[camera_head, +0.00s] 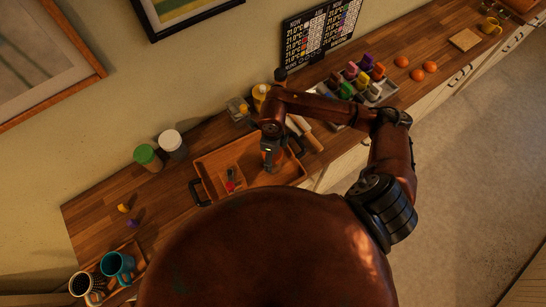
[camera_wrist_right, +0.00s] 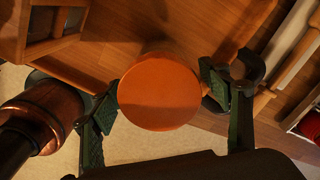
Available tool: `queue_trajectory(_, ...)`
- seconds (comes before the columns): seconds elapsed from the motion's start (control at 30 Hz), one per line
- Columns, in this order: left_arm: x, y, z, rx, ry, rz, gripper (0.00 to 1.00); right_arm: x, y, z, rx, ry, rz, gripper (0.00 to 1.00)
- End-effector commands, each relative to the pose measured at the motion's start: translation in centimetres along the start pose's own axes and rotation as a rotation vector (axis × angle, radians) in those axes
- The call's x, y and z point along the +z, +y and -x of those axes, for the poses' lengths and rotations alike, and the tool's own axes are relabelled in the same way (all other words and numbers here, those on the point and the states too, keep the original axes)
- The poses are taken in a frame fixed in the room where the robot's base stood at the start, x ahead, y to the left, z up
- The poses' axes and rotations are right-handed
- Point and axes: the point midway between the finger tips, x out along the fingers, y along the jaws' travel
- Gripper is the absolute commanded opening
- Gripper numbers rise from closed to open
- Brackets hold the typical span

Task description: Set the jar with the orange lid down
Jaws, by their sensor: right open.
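The jar with the orange lid (camera_wrist_right: 160,92) shows from above in the right wrist view, its round lid between my right gripper's two fingers (camera_wrist_right: 160,98). In the head view the jar (camera_head: 270,161) stands in the wooden tray (camera_head: 207,162), mostly hidden under my right gripper (camera_head: 271,150). The gripper is open, with one finger on each side of the jar. The fingers are very close to the lid's sides; I cannot tell whether they touch. The jar looks upright, and its base is hidden. My left gripper is not in view.
The tray has black handles and holds a small box with dark and red items (camera_head: 231,182). Jars with green (camera_head: 145,154) and white (camera_head: 170,140) lids stand behind it. A rack of colourful bottles (camera_head: 357,85) stands right; mugs (camera_head: 117,266) stand front left.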

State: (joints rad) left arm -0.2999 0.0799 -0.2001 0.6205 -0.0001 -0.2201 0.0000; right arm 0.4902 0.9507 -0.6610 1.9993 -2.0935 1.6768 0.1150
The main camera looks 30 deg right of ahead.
Motion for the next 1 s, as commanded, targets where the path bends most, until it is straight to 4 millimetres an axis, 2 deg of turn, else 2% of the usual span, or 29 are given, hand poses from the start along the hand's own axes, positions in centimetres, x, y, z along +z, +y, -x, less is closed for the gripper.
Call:
queue_trajectory(0.3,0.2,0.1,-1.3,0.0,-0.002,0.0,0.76,0.1,-0.1,6.6,-0.004,-0.001,0.001,0.7)
queue_trajectory(0.5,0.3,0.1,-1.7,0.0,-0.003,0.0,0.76,0.0,0.0,9.3,-0.001,0.0,0.0,0.7)
queue_trajectory(0.67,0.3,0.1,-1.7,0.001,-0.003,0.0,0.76,0.0,0.1,10.1,0.0,0.001,0.0,0.7)
queue_trajectory(1.0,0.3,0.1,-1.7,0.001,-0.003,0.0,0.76,0.0,0.1,10.1,0.001,0.001,0.0,0.7)
